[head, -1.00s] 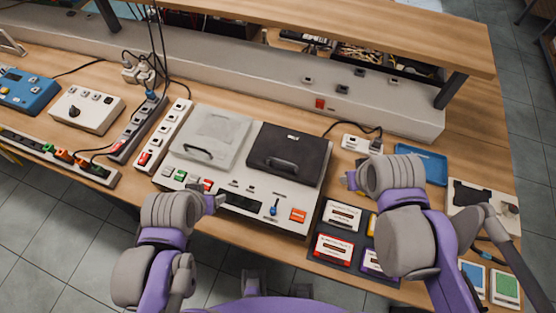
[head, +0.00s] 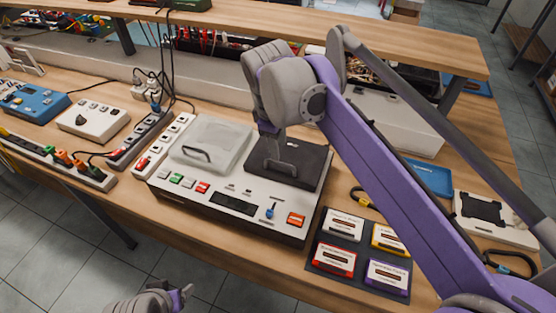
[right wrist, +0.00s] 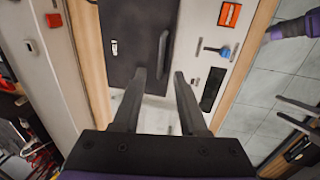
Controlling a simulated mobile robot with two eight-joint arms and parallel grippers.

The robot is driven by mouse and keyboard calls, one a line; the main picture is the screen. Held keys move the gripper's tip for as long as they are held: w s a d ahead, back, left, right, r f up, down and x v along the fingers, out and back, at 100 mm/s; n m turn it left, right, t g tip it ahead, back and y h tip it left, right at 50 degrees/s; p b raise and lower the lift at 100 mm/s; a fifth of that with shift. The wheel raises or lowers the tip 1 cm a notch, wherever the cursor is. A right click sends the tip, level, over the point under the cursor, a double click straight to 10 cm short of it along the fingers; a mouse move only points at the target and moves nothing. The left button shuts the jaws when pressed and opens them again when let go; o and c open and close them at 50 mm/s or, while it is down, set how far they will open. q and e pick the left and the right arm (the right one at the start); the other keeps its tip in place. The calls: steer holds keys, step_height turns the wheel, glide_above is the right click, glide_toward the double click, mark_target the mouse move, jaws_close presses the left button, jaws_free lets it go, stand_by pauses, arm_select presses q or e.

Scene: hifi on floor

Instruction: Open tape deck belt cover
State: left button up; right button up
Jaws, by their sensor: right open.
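The tape deck (head: 222,205) is a pale box on the bench. Its right half carries a dark cover (head: 312,160) with a bar handle, and its left half a pale see-through lid (head: 212,140) with a dark handle. Both lie flat and closed. My right gripper (head: 276,158) is over the dark cover, pointing down, and hides part of it. In the right wrist view, its open fingers (right wrist: 160,76) are apart with nothing held, and the dark handle (right wrist: 163,50) lies just ahead, between the tips. My left gripper (head: 184,296) is low at the front, away from the deck; its jaws are unclear.
A black tray (head: 320,259) with several cassettes sits right of the deck. A power strip (head: 162,147) stands close on its left. A shelf (head: 370,42) runs above the back of the bench. A blue tray (head: 428,180) lies at the right.

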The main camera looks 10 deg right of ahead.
glide_above(280, 173)
step_height(280, 173, down, 6)
steer(key=shift+f+b, duration=0.1)
steer(key=shift+b, duration=0.2)
steer(key=shift+c, duration=0.3)
jaws_close()
stand_by(1.0)
